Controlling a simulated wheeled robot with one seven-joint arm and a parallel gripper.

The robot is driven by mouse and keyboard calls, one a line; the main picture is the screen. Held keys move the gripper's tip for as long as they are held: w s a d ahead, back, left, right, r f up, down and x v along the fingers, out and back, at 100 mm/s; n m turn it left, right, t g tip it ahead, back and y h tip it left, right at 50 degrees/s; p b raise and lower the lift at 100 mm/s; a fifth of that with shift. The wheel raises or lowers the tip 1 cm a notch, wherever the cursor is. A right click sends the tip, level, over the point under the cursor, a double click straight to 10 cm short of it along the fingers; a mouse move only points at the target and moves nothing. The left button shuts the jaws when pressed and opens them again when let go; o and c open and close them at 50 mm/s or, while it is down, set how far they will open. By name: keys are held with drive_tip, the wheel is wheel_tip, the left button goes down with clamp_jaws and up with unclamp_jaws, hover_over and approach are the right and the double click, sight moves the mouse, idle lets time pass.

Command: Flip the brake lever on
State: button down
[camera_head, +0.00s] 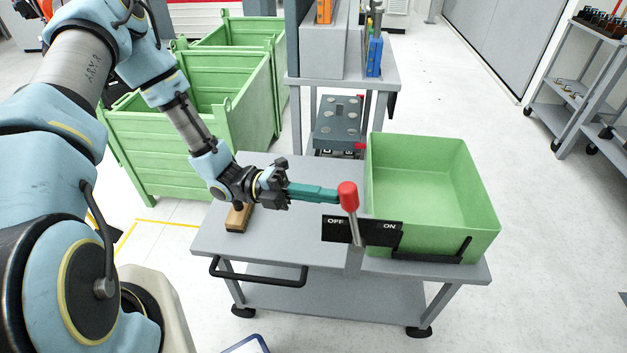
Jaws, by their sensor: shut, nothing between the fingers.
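The brake lever (357,236) is a thin metal rod with a red knob (348,196) on top. It stands in front of a black plate (376,231) with OFF at its left end and ON at its right end. The rod leans up and left, with the knob nearer OFF. My gripper (338,197) comes from the left with shut teal fingers, and their tips are at the left side of the knob. I cannot tell whether they touch it.
The plate is on a grey cart (290,240) with a front handle (258,281). A green bin (430,215) stands on its right side. A wooden block (238,218) lies under my wrist. Green crates (185,150) stand behind left, and a grey machine (340,125) stands behind.

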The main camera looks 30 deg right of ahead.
sight(343, 183)
drive_tip(key=s+d+r+t+p, duration=0.1)
drive_tip(key=p, duration=0.1)
drive_tip(key=s+d+r+t+y+p, duration=0.1)
drive_tip(key=p, duration=0.1)
drive_tip(key=s+d+r+n+y+p, duration=0.1)
drive_tip(key=p, duration=0.1)
drive_tip(key=shift+d+t, duration=0.25)
drive_tip(key=shift+t, duration=0.15)
drive_tip(key=s+d+f+p, duration=0.1)
drive_tip(key=s+d+p, duration=0.1)
drive_tip(key=s+d, duration=0.2)
drive_tip(key=shift+d+t, duration=0.4)
drive_tip(key=shift+d, duration=0.1)
drive_tip(key=shift+d, duration=0.1)
